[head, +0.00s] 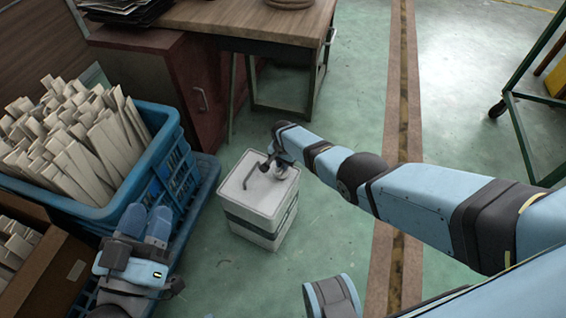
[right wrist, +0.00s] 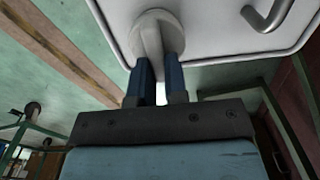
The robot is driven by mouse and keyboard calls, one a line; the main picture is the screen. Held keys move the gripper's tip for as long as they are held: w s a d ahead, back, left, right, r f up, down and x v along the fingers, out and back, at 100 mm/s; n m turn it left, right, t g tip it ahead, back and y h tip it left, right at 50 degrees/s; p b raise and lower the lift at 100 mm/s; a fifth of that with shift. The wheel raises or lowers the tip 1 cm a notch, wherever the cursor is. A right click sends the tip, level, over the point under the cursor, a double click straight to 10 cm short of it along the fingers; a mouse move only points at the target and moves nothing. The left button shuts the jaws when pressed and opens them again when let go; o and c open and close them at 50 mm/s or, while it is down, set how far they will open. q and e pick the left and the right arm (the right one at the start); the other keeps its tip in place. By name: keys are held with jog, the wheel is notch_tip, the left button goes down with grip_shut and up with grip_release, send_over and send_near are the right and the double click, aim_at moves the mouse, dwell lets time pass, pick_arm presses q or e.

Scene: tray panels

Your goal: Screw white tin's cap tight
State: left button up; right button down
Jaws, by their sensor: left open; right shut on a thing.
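The white tin (head: 240,192) stands upright on the green floor, with a dark band around its lower part. A dark handle (head: 250,174) is on its top; it shows grey in the right wrist view (right wrist: 270,16). My right gripper (head: 274,164) is at the tin's top, on the far right part. In the right wrist view, its blue fingers (right wrist: 159,66) are shut on the pale round cap (right wrist: 151,24), which sits at the tin's top face. How tight the cap is cannot be seen. My left gripper (head: 144,222) is open and empty, left of the tin, in front of the blue crate.
A blue crate (head: 168,160) full of pale wooden pieces stands at left, beside a cardboard box (head: 40,262). A wooden table (head: 250,18) and a dark red cabinet (head: 180,85) stand behind. The floor right of the tin is partly clear below my right arm.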

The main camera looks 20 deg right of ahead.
jog(key=shift+r, duration=0.1)
dwell(0.4)
jog(key=c, duration=1.1)
grip_release()
jog(key=shift+c, duration=0.2)
jog(key=shift+r, duration=0.15)
jog(key=shift+r+p, duration=0.3)
jog(key=shift+p, duration=0.2)
notch_tip(320, 180, up, 4)
jog(key=p, duration=0.3)
jog(key=shift+f, duration=0.1)
notch_tip(320, 180, up, 4)
jog(key=p, duration=0.3)
pick_arm(q)
jog(key=s+a+f+g+y+p, duration=0.2)
jog(key=a+f+g+y, duration=0.2)
jog(key=f, duration=0.6)
jog(key=shift+s+a+f+g+y+p, duration=0.2)
jog(key=shift+a+f+g+y+p, duration=0.15)
jog(key=shift+a+g, duration=0.5)
pick_arm(e)
jog(key=shift+r, duration=2.5)
